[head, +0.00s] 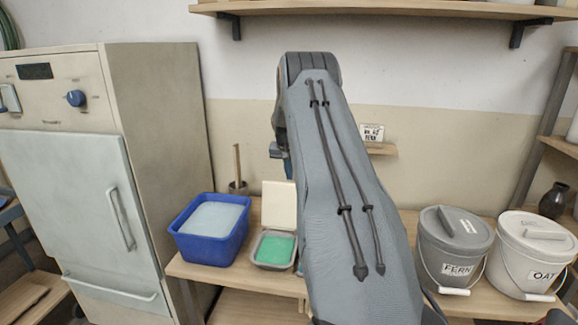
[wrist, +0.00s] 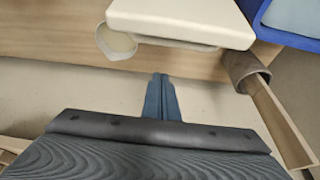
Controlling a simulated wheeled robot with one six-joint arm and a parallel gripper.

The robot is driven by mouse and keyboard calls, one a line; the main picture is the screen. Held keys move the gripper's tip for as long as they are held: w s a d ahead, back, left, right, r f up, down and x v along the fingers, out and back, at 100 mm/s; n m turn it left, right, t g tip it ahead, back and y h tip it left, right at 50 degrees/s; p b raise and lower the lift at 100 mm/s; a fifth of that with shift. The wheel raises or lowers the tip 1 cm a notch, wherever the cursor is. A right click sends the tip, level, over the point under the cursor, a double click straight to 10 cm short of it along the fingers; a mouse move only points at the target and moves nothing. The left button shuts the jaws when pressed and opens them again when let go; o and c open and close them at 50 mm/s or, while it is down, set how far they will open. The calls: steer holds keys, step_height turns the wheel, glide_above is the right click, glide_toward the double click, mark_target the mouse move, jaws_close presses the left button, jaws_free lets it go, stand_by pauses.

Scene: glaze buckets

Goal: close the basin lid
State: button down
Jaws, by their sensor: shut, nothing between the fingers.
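The basin (head: 259,262) is a small grey tub holding green glaze, on the wooden bench. Its cream lid (head: 279,205) stands open and upright at the basin's back edge. In the wrist view the lid (wrist: 180,18) is at the top, ahead of the fingertips and apart from them. My gripper (wrist: 161,80) is shut and empty, with its blue fingers together. In the head view my arm hides most of the gripper; a bluish part shows just above the lid. The basin's right edge lies close to my arm in that view, and its inside is not visible in the wrist view.
A blue tub (head: 184,220) stands left of the basin. A jar with a wooden stick (head: 238,187) is behind them; the jar (wrist: 244,70) is right of the fingers. A small round cup (wrist: 117,43) is near the lid. Lidded FERN (head: 455,250) and OAT (head: 532,257) buckets stand right.

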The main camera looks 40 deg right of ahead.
steer(key=s+a+f+p, duration=0.2)
steer(key=shift+a+f+p, duration=0.2)
steer(key=shift+p, duration=0.15)
steer(key=shift+s+b, duration=0.15)
steer(key=shift+b, duration=0.25)
